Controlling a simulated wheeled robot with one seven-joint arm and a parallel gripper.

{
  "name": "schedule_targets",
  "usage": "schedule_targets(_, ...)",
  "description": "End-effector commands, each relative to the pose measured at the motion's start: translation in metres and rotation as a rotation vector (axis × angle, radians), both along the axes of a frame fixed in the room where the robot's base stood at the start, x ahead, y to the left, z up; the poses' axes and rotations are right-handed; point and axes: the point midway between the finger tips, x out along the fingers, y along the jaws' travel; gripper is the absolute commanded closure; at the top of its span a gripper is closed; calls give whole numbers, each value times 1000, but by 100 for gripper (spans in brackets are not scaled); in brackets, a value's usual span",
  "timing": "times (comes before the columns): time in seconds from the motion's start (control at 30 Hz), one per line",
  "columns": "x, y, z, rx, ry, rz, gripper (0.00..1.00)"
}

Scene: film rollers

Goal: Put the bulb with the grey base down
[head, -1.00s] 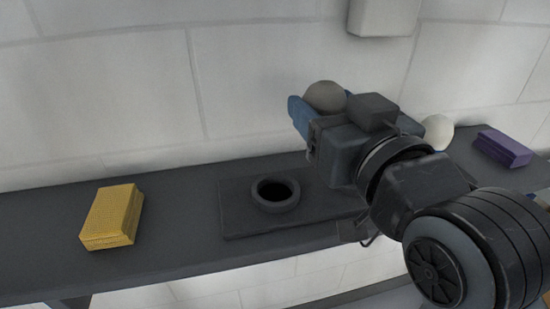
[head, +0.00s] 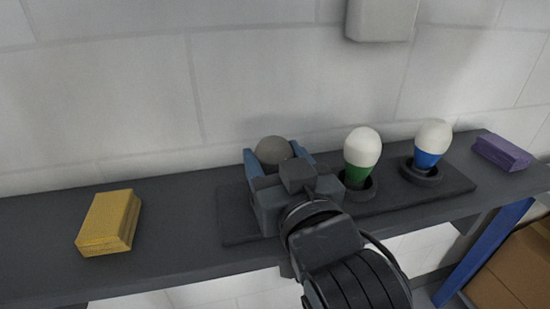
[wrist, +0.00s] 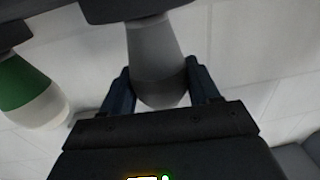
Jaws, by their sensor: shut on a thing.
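My gripper (head: 276,159) is shut on the bulb with the grey base, over the left part of the dark holder plate (head: 232,218). The bulb's dull grey globe (head: 271,149) shows between the blue fingers. In the wrist view, which looks upside down, its grey base (wrist: 155,45) meets a dark ring (wrist: 130,9) at the top edge. I cannot tell how deep the base sits in that ring. In the head view my gripper hides the base and the left ring.
A green-based bulb (head: 361,160) and a blue-based bulb (head: 431,144) stand upright in rings on the plate, the green one close right of my gripper. A yellow box (head: 108,222) lies left on the shelf, a purple box (head: 502,152) right. A wall is behind.

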Motion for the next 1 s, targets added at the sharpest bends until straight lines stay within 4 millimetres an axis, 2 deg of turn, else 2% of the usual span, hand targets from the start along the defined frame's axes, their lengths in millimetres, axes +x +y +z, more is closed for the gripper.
schedule_targets(0.17, 0, 0, -3, 0, 0, 0, 71)
schedule_targets(0.2, 0, 0, -3, 0, 0, 0, 37)
schedule_targets(0.43, 0, 0, -3, 0, 0, 0, 15)
schedule_targets(0.77, 0, 0, 3, 0, -1, 0, 14)
schedule_targets(0.87, -10, -4, 0, 1, 1, 0, 14)
schedule_targets(1.0, -35, -13, -1, 0, 2, 1, 14)
